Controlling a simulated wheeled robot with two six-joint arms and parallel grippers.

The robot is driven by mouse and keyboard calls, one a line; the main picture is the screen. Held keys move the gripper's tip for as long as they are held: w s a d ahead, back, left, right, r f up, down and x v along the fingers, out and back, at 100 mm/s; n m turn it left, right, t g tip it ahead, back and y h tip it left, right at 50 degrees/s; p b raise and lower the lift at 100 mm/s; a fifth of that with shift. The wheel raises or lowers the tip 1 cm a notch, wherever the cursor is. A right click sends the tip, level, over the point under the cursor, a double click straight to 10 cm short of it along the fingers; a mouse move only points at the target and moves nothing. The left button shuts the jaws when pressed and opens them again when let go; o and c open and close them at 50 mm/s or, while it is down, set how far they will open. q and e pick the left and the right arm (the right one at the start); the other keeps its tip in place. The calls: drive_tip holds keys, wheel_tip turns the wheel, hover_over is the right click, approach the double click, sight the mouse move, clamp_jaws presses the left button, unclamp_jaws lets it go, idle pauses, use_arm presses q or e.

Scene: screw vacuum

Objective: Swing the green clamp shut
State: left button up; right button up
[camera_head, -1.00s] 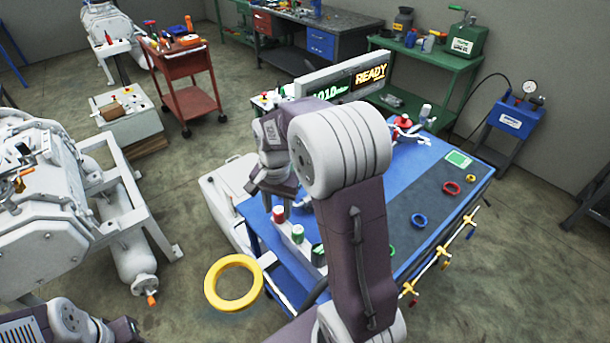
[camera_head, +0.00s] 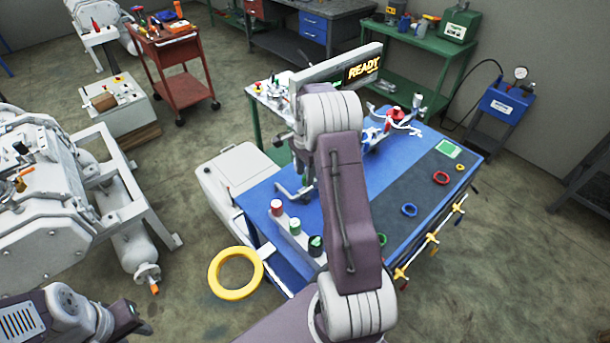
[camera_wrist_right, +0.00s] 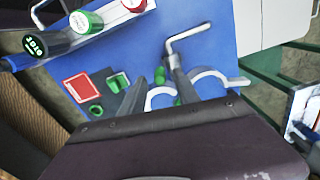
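In the right wrist view, small green parts (camera_wrist_right: 161,76) show between two pale curved pieces, the left one partly hidden; they look like the green clamp standing open, but I cannot see its whole shape. My right gripper (camera_wrist_right: 157,80) is over the blue table, its two dark fingers apart on either side of the green parts. I cannot tell whether either finger touches them. A bent metal rod (camera_wrist_right: 188,38) stands just beyond the right finger. In the head view my right arm covers most of this spot. My left gripper is out of view; only my left arm shows at lower left.
The blue table (camera_head: 385,165) has a dark mat with coloured rings, including a red ring (camera_head: 440,178). Capped jars, including a red-capped jar (camera_head: 277,207), line its near left edge. A white machine (camera_head: 50,190) stands left. A large yellow ring (camera_head: 236,273) shows in front.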

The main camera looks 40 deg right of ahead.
wheel_tip(320, 180, down, 2)
clamp_jaws()
idle(1.6)
